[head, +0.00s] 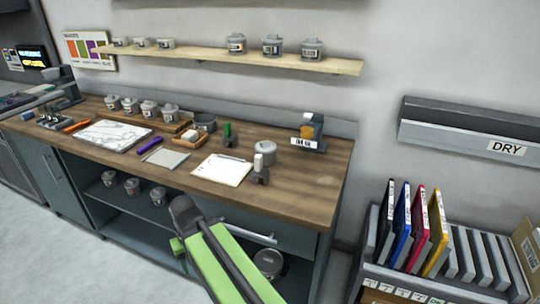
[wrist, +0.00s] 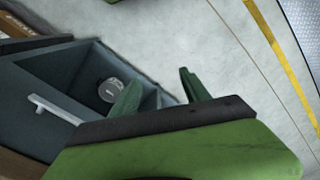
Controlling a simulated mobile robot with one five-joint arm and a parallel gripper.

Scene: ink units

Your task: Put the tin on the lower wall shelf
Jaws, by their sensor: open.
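The wooden wall shelf (head: 215,57) runs along the wall above the bench; I cannot tell whether another shelf is above it. Small grey tins stand on it at the left (head: 140,43) and right (head: 272,45). A larger grey tin (head: 268,262) sits low in the bench's open right compartment, and a grey round tin shows in the wrist view (wrist: 110,90). I cannot tell which tin the task means. My gripper (head: 183,220) is in front of the bench, below the worktop. Its green fingers (wrist: 160,92) are open and empty, apart from the tin.
The wooden worktop (head: 300,185) holds several tins, a clipboard (head: 221,169), a stamp and trays. More tins (head: 132,186) stand on the shelf under it. A drawer handle (wrist: 55,110) juts out near my gripper. A rack of coloured folders (head: 405,240) is at right. The floor at left is clear.

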